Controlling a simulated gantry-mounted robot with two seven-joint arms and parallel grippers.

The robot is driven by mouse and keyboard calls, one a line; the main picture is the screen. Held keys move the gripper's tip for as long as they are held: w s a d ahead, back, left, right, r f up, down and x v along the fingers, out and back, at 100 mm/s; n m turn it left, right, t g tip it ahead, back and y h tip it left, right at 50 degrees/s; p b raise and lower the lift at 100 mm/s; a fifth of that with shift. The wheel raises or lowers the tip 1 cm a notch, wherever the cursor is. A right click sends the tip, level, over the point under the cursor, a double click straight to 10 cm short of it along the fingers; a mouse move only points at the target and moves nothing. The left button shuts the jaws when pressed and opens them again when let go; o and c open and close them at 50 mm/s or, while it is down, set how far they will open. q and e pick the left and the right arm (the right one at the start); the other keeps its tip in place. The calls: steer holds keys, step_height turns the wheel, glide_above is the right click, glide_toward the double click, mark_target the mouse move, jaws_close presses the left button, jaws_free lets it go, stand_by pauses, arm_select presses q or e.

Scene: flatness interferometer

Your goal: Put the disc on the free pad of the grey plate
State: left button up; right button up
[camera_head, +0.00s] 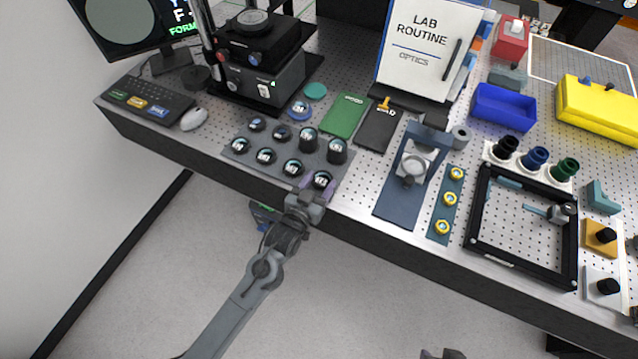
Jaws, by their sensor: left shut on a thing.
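The grey plate (220,152) lies near the front edge of the bench, left of centre, with two rows of dark round pieces with shiny tops. My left gripper (314,186) is at the plate's front right corner, its purple fingers shut on a dark disc (322,179). The disc is at the front row's right end; I cannot tell whether it touches the plate. The gripper hides part of that corner, and I cannot make out a bare pad. Part of my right gripper (442,354) shows at the bottom edge, mostly out of frame.
A blue ring-shaped holder (300,109) with a shiny top stands behind the plate. A green notebook (346,115) and a dark one (381,126) lie to its right. A blue-based stand (405,195) is farther right, beside a black frame (520,262). Floor is clear before the bench.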

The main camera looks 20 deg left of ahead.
arm_select(q)
steer(key=o, duration=1.1)
steer(key=shift+r, duration=0.1)
steer(key=s+a+g, duration=0.1)
steer(key=s+g, duration=0.3)
steer(key=s, duration=0.5)
steer(key=s+a+f+g, duration=0.1)
steer(key=s+g, duration=0.3)
steer(key=s, duration=0.6)
steer(key=s+a+m+g+y+p, duration=0.1)
steer(key=s+g, duration=0.3)
steer(key=s, duration=0.6)
steer(key=shift+s+a+f+g, duration=0.15)
steer(key=shift+a, duration=0.3)
steer(key=shift+s+a+f+g, duration=0.1)
steer(key=shift+a+g, duration=0.05)
steer(key=shift+a, duration=0.25)
